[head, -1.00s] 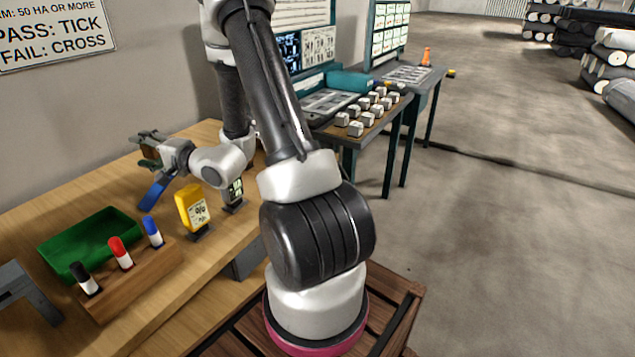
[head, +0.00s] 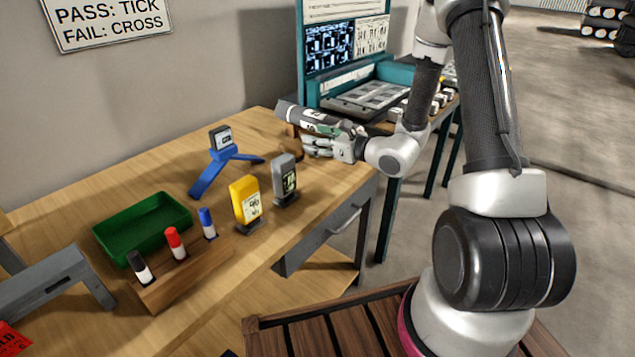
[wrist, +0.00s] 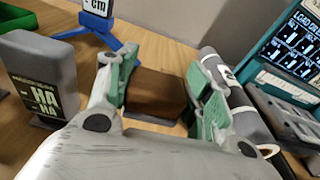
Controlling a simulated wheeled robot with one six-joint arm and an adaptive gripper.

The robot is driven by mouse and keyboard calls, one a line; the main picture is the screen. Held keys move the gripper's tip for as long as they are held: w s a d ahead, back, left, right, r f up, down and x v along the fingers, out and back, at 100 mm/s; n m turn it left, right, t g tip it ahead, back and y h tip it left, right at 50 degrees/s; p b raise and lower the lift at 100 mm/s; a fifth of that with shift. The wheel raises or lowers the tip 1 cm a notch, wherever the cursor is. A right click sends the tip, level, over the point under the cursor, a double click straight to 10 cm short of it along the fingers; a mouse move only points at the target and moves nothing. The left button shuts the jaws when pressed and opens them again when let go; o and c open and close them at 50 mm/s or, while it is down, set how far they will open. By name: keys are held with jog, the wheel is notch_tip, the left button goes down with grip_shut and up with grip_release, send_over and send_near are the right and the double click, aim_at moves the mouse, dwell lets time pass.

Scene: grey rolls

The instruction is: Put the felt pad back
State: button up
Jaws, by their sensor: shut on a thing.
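The felt pad appears as a brown block (wrist: 156,92) between my fingers in the wrist view. In the head view only a brown bit of it (head: 296,151) shows at the fingertips. My gripper (head: 311,146) is at the far right end of the workbench, low over the top. Its green-padded fingers, also in the wrist view (wrist: 160,95), are shut on the block's two sides. I cannot tell whether the block touches the bench. A grey roll (head: 303,115) lies just behind my gripper; in the wrist view the roll (wrist: 236,105) is close beside the right finger.
Grey (head: 285,180) and yellow (head: 245,198) meters stand at the front edge. A blue stand (head: 222,166) holds a small display. A green tray (head: 143,228) and a marker rack (head: 185,277) are at left. A screen station (head: 345,60) stands beyond. Bare wood lies mid-bench.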

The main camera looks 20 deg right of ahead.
jog(key=shift+m, duration=0.3)
jog(key=f, duration=0.5)
jog(key=shift+a+f, duration=0.3)
jog(key=shift+f, duration=2.4)
jog(key=shift+f, duration=0.15)
jog(key=o, duration=0.9)
